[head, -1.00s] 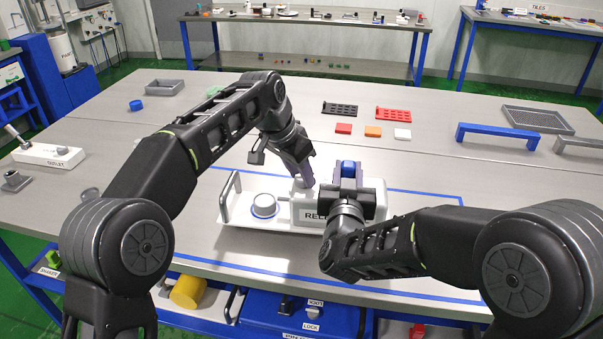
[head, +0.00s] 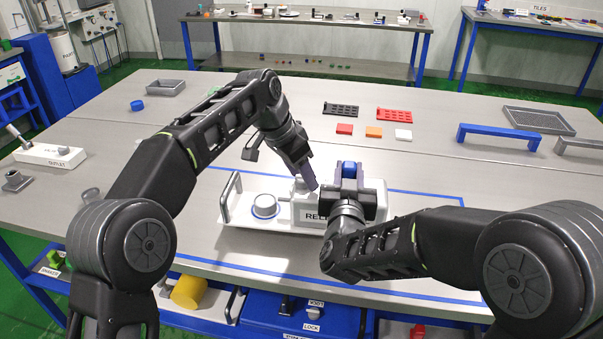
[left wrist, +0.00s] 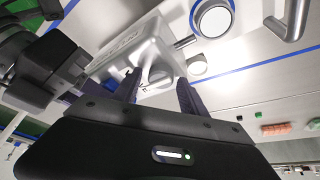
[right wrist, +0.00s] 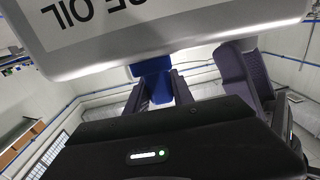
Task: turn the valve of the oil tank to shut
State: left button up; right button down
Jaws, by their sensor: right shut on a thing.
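The white oil tank (head: 375,199) stands on the table inside a blue tape outline, its label partly covered by my right arm. In the left wrist view its valve, a pale round knob (left wrist: 160,76), lies just beyond and between the fingertips of my left gripper (left wrist: 160,88). The fingers are spread, and contact with the knob cannot be told. In the head view my left gripper (head: 312,184) points down at the tank's left top. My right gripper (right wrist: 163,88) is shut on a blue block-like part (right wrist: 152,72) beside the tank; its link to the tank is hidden.
A white plate with a grey handle (head: 229,198) and a round cup (head: 265,206) adjoins the tank's left side. A blue bracket (head: 500,131), red tray (head: 394,115) and white outlet block (head: 50,155) lie farther off. The table right of the tank is largely clear.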

pick_arm(q)
jog(key=shift+o, duration=0.2)
jog(key=shift+r, duration=0.1)
pick_arm(e)
jog(key=shift+r, duration=0.2)
pick_arm(q)
jog(key=v, duration=0.7)
jog(key=shift+r, duration=0.15)
pick_arm(e)
jog(key=c, duration=1)
grip_release()
jog(key=shift+f, duration=0.1)
pick_arm(q)
jog(key=shift+s, duration=0.1)
pick_arm(e)
jog(key=shift+s, duration=0.1)
jog(key=s, duration=0.4)
jog(key=s+a, duration=0.1)
jog(key=s, duration=0.2)
jog(key=s+a, duration=0.1)
jog(key=s, duration=0.3)
jog(key=shift+s, duration=0.35)
